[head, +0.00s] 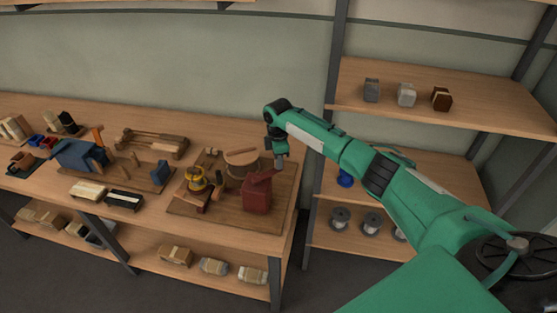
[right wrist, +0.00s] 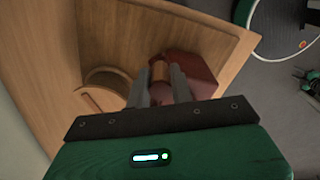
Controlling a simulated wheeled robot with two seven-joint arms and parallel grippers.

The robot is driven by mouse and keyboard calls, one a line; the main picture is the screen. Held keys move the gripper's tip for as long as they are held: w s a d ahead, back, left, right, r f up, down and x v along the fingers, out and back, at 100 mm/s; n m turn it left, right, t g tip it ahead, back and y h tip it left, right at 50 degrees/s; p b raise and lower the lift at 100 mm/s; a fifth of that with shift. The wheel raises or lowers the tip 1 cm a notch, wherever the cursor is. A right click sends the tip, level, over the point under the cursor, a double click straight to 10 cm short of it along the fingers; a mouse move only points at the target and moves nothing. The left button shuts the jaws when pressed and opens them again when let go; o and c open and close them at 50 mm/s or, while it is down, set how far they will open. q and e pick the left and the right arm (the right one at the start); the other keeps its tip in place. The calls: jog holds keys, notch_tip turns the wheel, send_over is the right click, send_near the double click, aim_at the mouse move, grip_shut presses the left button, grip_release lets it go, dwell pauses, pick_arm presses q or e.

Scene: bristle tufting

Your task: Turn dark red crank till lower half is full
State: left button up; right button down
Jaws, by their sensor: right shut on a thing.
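A dark red block-shaped machine (head: 257,195) stands near the right end of the wooden board on the bench. My right gripper (head: 279,163) reaches down at its upper right side. In the right wrist view, the right gripper's two fingers (right wrist: 161,88) are closed around a brown upright handle (right wrist: 160,70) beside the dark red body (right wrist: 192,70). I take this handle to be the crank's grip; the crank arm is mostly hidden by the fingers. The lower half and any tufts in it cannot be made out. My left gripper is not in view.
A round wooden drum (head: 241,160) stands just left of the machine, with a yellow ring-shaped part (head: 196,180) further left. A blue device (head: 80,155) sits on the board to the left. A shelf rack with spools (head: 371,222) stands at the right.

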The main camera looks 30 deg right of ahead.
jog(key=c, duration=1.2)
grip_release()
jog(key=shift+a, duration=0.15)
jog(key=shift+c, duration=0.2)
jog(key=shift+r, duration=0.55)
notch_tip(320, 180, up, 13)
jog(key=b, duration=0.3)
jog(key=shift+b, duration=0.4)
jog(key=shift+f, duration=0.1)
